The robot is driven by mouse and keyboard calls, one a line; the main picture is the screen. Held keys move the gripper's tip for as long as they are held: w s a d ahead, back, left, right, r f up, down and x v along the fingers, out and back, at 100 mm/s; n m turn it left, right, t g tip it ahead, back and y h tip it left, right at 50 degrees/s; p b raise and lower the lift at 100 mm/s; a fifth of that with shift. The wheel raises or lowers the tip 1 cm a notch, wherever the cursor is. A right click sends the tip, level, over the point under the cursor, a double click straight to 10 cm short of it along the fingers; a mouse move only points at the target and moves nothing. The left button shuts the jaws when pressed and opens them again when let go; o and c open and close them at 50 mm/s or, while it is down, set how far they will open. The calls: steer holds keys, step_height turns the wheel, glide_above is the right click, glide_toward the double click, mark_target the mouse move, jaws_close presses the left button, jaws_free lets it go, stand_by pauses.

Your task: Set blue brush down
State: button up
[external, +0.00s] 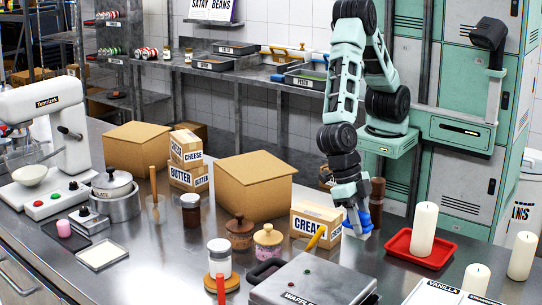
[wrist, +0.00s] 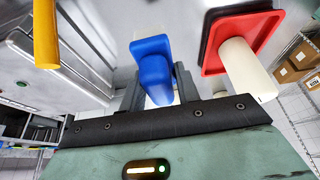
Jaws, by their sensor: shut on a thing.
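The blue brush (wrist: 153,62) is between the two fingers of my gripper (wrist: 154,85) in the wrist view, and the gripper is shut on it. In the external view my gripper (external: 358,215) points down at the right of the cream box, with the blue brush (external: 364,219) partly hidden by the fingers. A pale part shows at the brush's lower end, close above the steel counter (external: 390,270). I cannot tell whether it touches the counter.
A red tray (external: 398,243) with a white candle (external: 424,229) stands close at the right. The cream box (external: 315,222) is close at the left. A waffle maker (external: 310,280) with a yellow handle (external: 316,237) is in front. More candles (external: 522,256) stand far right.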

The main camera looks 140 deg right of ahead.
mark_target(359, 212)
steer(key=r, duration=1.1)
steer(key=shift+w+d+r, duration=0.15)
steer(key=shift+d+r, duration=0.05)
steer(key=shift+r, duration=0.15)
steer(key=w+d+m+t+h, duration=0.1)
steer(key=w+d+m, duration=0.2)
steer(key=d, duration=1)
steer(key=w+d+m+t, duration=0.1)
steer(key=w+d+m, duration=0.2)
steer(key=d, duration=1)
steer(key=w+d+m+t+h, duration=0.1)
steer(key=w+d+m, duration=0.2)
steer(key=d, duration=1)
steer(key=shift+y, duration=0.3)
step_height(359, 212, down, 17)
steer(key=shift+w+a+r+p, duration=0.15)
steer(key=shift+r+p, duration=0.05)
steer(key=shift+p, duration=0.4)
steer(key=shift+f+p, duration=0.75)
steer(key=shift+f, duration=1.55)
